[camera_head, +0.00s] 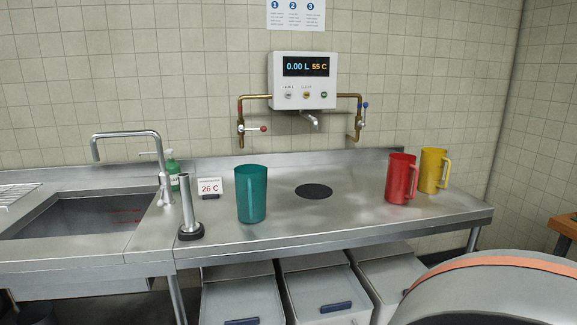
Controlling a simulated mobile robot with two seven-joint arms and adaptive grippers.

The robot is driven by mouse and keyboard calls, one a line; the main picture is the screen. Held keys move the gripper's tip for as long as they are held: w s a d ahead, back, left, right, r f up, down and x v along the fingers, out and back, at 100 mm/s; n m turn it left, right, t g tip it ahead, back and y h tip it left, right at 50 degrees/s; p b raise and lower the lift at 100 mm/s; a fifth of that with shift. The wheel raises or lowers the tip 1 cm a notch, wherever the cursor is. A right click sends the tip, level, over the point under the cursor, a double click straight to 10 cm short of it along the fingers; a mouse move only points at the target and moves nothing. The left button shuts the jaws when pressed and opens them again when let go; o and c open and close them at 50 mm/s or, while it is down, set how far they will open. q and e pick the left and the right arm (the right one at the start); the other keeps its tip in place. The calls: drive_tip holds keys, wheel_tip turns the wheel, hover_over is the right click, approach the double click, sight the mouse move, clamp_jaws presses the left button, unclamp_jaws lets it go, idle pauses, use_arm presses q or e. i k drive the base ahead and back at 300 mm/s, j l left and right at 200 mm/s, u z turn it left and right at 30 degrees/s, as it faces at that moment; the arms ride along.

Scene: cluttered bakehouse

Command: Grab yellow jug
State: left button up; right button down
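The yellow jug (430,172) stands upright near the right end of the steel counter, with its handle on the right. A red jug (398,180) stands just to its left and a little nearer, its handle overlapping or close to the yellow jug's left side in the picture. A teal jug (252,195) stands further left on the counter. Neither of my grippers shows in this view.
The steel counter (340,215) has a dark round drain (314,191) and clear space around it. A water meter (303,80) with spout hangs above. A sink (85,212), tap (160,165) and grey bins (325,285) are around. A rounded grey object (490,295) fills the lower right.

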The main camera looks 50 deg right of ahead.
sight(432, 162)
drive_tip(key=z, duration=2.5)
drive_tip(key=i+l+u, duration=0.1)
drive_tip(key=i+l, duration=1.35)
drive_tip(key=l, duration=0.15)
drive_tip(key=u, duration=0.05)
